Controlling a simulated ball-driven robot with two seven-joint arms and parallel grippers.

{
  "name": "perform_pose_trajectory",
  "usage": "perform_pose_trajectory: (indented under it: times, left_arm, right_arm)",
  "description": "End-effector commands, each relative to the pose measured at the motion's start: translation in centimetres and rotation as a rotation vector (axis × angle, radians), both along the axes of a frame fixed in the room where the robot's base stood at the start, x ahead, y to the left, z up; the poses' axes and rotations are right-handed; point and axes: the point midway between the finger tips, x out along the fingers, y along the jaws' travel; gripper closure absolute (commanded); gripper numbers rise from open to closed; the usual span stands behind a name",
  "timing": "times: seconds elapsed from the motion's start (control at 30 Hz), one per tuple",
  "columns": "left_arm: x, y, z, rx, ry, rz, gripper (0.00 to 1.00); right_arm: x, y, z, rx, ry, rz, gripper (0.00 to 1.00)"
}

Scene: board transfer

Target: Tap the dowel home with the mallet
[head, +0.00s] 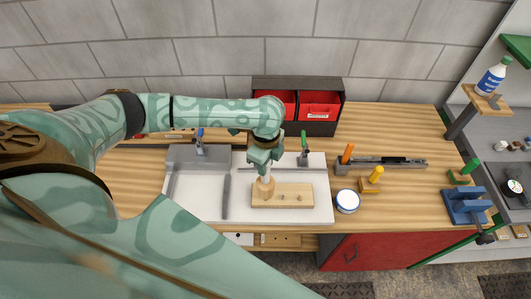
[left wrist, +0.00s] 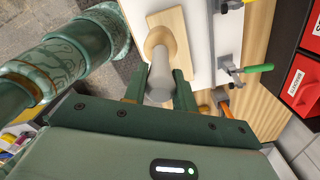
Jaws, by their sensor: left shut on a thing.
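My left gripper (head: 262,160) is shut on the grey handle of the mallet (head: 264,187), which points down with its pale wooden head at the left end of a wooden block (head: 290,188). In the left wrist view the gripper (left wrist: 160,92) has its fingers on both sides of the mallet's grey handle (left wrist: 160,80), and the wooden head lies over the block (left wrist: 178,35). I cannot tell whether the head touches the block. Small pegs or holes show along the block. The dowel is not clearly visible and may be hidden under the mallet head. My right gripper is not in view.
The block lies on a white board (head: 245,212) with clamps at its back. A blue-and-white tin (head: 347,201), an orange-handled tool (head: 347,153) and a yellow peg on a wooden base (head: 375,175) stand to the right. Red bins (head: 320,105) stand behind.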

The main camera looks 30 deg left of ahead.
Motion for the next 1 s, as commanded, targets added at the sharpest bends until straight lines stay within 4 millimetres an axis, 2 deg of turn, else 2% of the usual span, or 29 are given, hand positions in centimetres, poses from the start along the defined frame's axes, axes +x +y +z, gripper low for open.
perform_pose_trajectory:
  times: [0.27,0.53,1.0]
  left_arm:
    - [0.0,0.0,-0.4,-0.001,0.0,0.0,1.0]
    - [0.0,-0.1,-2.9,-0.001,0.0,0.0,1.0]
    - [-0.1,0.0,-2.5,0.0,0.002,-0.001,1.0]
  right_arm:
    - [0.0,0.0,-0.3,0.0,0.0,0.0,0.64]
    - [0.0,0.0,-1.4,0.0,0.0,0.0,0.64]
    - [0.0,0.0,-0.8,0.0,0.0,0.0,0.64]
